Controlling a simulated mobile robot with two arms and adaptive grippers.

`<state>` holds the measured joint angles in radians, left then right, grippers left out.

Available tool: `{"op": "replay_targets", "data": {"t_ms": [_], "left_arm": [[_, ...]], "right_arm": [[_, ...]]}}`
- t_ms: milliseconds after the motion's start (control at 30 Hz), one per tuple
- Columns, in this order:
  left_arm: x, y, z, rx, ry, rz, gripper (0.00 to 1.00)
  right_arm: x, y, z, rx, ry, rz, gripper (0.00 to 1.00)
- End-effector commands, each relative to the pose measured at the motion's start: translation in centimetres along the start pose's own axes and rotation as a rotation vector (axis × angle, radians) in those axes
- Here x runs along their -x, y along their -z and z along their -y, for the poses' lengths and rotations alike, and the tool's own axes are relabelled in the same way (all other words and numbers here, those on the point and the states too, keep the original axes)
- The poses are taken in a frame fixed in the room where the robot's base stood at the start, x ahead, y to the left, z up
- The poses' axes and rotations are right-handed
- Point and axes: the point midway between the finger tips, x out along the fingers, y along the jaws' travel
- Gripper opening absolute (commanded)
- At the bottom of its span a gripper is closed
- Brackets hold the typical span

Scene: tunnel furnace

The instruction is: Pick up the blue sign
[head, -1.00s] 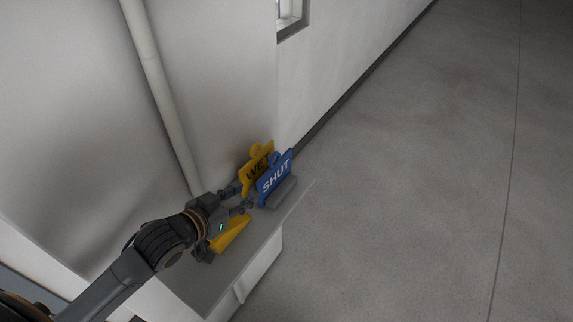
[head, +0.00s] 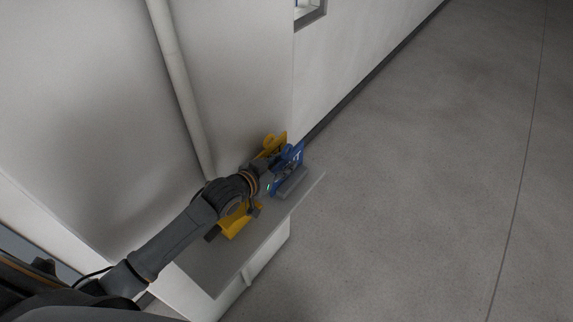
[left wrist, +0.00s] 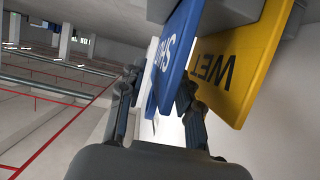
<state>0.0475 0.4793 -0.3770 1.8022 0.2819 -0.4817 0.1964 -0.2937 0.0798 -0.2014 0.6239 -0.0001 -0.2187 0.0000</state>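The blue sign (head: 299,149), lettered SHUT, stands upright in a grey holder (head: 292,184) near the far end of a grey shelf top. My left gripper (head: 284,161) is at the sign and hides part of its face. In the left wrist view the blue sign (left wrist: 175,55) reaches in between my two spread fingers (left wrist: 157,95). One finger is on its outer side and the other lies toward the yellow WET sign (left wrist: 240,65). I see no clear closing contact. The yellow sign (head: 274,143) stands just behind the blue one. My right gripper is not in view.
A yellow object (head: 236,221) lies on the shelf top (head: 215,268) below my left wrist. A pale vertical pipe (head: 180,85) runs down the wall behind the shelf. The floor (head: 420,200) to the right is clear.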

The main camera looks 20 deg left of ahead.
Motion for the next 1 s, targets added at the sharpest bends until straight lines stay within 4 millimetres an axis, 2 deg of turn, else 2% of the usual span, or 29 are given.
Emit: {"op": "replay_targets", "data": {"t_ms": [200,467,500,667,1000], "left_arm": [[-2.1,0.1,0.0,-0.001,0.000,0.000,0.34],[-2.3,0.0,0.0,-0.001,0.000,0.000,0.34],[-2.3,0.0,0.0,-0.001,0.000,0.000,0.32],[-2.3,0.0,0.0,-0.001,0.000,0.001,0.00],[-2.3,0.0,0.0,-0.001,0.000,0.000,0.00]], "right_arm": [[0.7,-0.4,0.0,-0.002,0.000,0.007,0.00],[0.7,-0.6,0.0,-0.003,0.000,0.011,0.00],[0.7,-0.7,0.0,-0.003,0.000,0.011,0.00],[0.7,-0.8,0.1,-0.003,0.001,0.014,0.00],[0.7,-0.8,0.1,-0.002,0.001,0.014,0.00]]}}
